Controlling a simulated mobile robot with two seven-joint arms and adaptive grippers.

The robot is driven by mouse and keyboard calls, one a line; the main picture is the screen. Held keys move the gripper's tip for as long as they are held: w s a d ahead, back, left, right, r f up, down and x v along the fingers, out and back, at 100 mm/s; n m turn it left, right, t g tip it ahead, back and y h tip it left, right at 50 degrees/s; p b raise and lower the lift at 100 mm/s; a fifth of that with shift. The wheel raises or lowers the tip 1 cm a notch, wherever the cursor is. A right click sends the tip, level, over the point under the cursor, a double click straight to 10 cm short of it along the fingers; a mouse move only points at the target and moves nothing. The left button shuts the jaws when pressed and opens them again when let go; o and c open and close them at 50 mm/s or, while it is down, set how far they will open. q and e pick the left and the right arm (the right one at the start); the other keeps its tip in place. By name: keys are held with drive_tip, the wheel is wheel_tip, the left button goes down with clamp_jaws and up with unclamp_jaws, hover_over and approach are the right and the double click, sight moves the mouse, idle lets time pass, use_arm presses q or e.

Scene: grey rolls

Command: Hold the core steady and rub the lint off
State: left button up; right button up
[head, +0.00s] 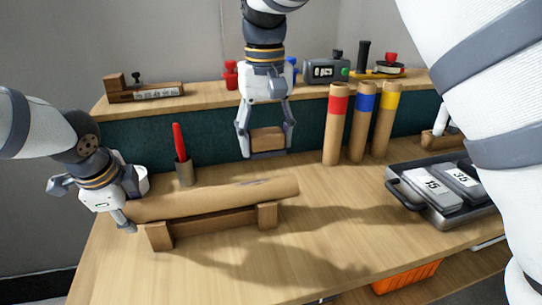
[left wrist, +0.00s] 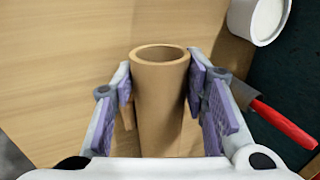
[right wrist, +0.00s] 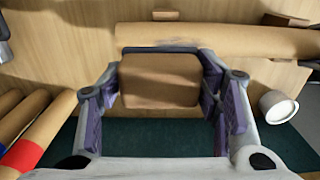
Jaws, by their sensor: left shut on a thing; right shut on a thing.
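The core (head: 215,200) is a long brown cardboard tube lying across a wooden cradle (head: 212,224). A grey smudge of lint (head: 252,183) shows on its top towards the right end. My left gripper (head: 124,212) is shut around the left end of the core; in the left wrist view the core's open end (left wrist: 160,54) stands between the fingers. My right gripper (head: 265,150) is shut on a brown block (head: 268,138) and holds it in the air above and behind the core, apart from it. In the right wrist view the block (right wrist: 160,82) hides part of the core (right wrist: 225,38).
A red-handled tool (head: 179,140) stands in a holder behind the core, near a white cup (left wrist: 258,18). Tubes with red, blue and yellow bands (head: 365,125) stand at right. A grey tray (head: 440,205) holds numbered blocks. The table front is clear.

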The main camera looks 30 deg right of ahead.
use_arm(q)
drive_tip(key=shift+a, duration=0.1)
use_arm(e)
approach(225, 188)
drive_tip(key=shift+d+f, duration=0.15)
drive_tip(key=shift+f, duration=3.1)
drive_tip(key=shift+d+f, duration=0.2)
drive_tip(key=shift+d, duration=0.05)
drive_tip(key=shift+c, duration=0.5)
drive_tip(key=shift+s+d, duration=0.15)
drive_tip(key=shift+d, duration=0.25)
drive_tip(key=shift+s+d, duration=0.35)
drive_tip(key=shift+d, duration=1)
drive_tip(key=shift+s+d, duration=0.3)
drive_tip(key=shift+d, duration=1.05)
drive_tip(key=shift+s+d, duration=0.35)
drive_tip(key=shift+d, duration=1)
drive_tip(key=shift+w+a, duration=0.35)
drive_tip(key=shift+a, duration=1.15)
drive_tip(key=shift+w+a, duration=0.4)
drive_tip(key=shift+a, duration=1.15)
drive_tip(key=shift+w+a, duration=0.35)
drive_tip(key=shift+a, duration=1.4)
wheel_tip(225, 188, up, 8)
drive_tip(key=shift+r, duration=0.15)
